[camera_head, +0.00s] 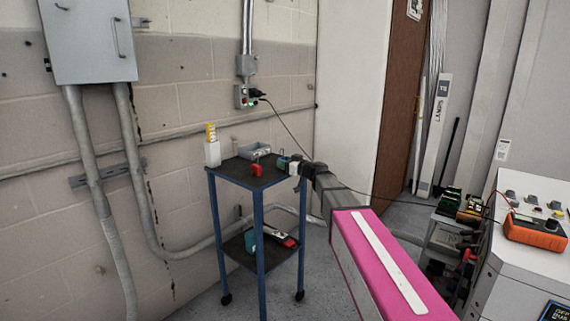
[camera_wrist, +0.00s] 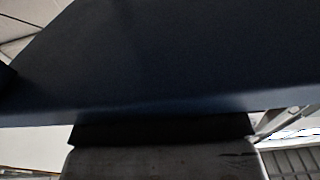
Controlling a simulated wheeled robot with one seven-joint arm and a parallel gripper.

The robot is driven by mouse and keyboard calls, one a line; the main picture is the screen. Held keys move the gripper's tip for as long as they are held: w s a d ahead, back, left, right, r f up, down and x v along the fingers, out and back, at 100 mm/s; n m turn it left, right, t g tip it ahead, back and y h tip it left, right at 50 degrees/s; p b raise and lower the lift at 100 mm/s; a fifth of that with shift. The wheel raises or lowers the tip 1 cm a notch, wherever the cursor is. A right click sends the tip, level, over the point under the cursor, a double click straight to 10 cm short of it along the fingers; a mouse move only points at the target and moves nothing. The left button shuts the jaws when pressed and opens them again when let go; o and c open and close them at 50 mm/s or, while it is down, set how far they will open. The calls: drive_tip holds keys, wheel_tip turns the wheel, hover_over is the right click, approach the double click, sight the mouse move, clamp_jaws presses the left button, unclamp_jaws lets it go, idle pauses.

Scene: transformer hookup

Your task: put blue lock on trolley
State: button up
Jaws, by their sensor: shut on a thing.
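The trolley (camera_head: 240,176) has a blue frame, a dark top and a lower shelf, and stands against the wall left of the middle of the head view. My gripper (camera_head: 294,167) is at the right edge of the trolley top, at about its height. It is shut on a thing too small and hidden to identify. No blue lock can be clearly made out. A red lock-like thing (camera_head: 257,170) stands on the trolley top. In the wrist view a large dark blue surface (camera_wrist: 170,60) fills most of the picture; I cannot tell what it is.
A grey tray (camera_head: 254,151) stands at the back of the trolley top, and a white holder with yellow pieces (camera_head: 212,149) at its left corner. A small green and dark thing (camera_head: 283,162) is close to my gripper. A cable (camera_head: 287,128) hangs behind. An orange meter (camera_head: 536,232) is at the right.

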drive_tip(key=shift+f, duration=0.25)
